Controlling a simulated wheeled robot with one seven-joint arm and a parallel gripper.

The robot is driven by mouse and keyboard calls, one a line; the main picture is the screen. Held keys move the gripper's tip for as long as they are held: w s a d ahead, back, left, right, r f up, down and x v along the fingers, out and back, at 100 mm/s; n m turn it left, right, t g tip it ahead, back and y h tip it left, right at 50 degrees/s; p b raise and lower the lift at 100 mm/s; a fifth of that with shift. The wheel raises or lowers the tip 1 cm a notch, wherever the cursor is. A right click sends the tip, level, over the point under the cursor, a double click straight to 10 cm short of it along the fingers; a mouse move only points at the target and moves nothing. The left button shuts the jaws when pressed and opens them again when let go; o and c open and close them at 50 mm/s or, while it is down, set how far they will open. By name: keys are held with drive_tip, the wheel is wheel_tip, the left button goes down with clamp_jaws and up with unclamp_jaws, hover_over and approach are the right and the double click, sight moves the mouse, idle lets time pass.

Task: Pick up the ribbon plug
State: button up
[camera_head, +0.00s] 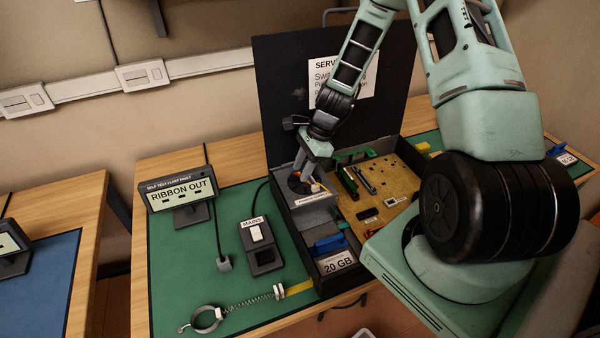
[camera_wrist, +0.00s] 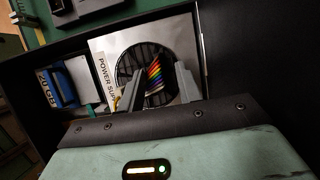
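My gripper (camera_wrist: 158,72) points down over the power supply (camera_wrist: 103,45), a grey box with a round black fan grille, in the open case. In the wrist view its two grey fingers stand apart. A rainbow ribbon (camera_wrist: 155,82) shows between them, in front of the grille, with dark gaps beside it. I cannot make out the plug on the ribbon, or whether a finger touches it. In the head view my gripper (camera_head: 312,175) is above the power supply (camera_head: 314,199), and a small orange-red bit shows beside the fingers.
The case (camera_head: 298,243) has a raised black lid (camera_head: 285,75) behind my arm and a tan circuit board (camera_head: 385,185). A blue-tabbed 20 GB drive (camera_head: 338,262) is at its front. Left are a "RIBBON OUT" display (camera_head: 182,193), a mains switch (camera_head: 260,245) and a coiled wrist strap (camera_head: 205,320).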

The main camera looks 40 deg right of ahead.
drive_tip(key=shift+a+f, duration=0.15)
drive_tip(key=shift+f, duration=0.15)
clamp_jaws()
drive_tip(key=shift+r, duration=0.15)
